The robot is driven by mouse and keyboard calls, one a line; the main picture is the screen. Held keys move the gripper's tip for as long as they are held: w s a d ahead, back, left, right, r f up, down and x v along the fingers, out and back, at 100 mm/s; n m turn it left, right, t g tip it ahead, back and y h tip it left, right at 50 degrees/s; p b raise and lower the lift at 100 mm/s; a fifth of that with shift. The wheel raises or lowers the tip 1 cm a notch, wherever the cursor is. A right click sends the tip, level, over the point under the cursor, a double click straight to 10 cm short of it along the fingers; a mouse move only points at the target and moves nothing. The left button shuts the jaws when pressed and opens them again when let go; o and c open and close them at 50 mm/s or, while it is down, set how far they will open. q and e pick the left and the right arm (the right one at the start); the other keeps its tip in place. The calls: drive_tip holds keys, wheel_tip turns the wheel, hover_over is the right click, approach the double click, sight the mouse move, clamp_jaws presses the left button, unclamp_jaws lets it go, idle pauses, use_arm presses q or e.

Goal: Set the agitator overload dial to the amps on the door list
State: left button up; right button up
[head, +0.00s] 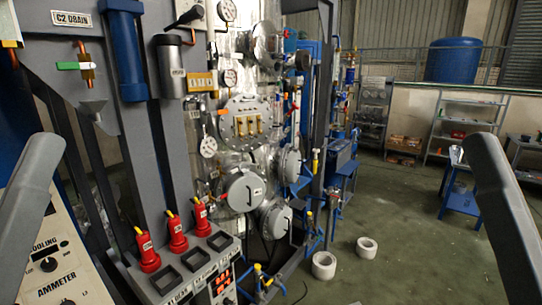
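A pale control panel (38,262) stands at the lower left, partly cut off by the frame edge. It carries a black knob (48,264) under lettering that reads like "COOLING". Another dark knob (67,302) shows at the bottom edge under "AMMETER". I cannot make out a dial marked as the agitator overload, and no door list is readable. Grey links of my arms show at the left and right edges. My left one passes in front of the panel. Both grippers are out of view.
Insulated vessels with round covers (245,190) and pipes fill the middle. Two white rolls (324,265) lie on the green floor (410,255), which is largely open at right. Shelves (465,115) stand behind.

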use_arm(q)
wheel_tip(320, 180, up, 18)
drive_tip(key=p, duration=1.4)
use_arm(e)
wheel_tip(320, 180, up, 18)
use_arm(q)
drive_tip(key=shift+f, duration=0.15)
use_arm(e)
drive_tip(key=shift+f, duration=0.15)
use_arm(q)
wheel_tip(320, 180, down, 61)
drive_tip(key=b, duration=6)
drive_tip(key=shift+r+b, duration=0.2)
drive_tip(key=shift+b, duration=0.2)
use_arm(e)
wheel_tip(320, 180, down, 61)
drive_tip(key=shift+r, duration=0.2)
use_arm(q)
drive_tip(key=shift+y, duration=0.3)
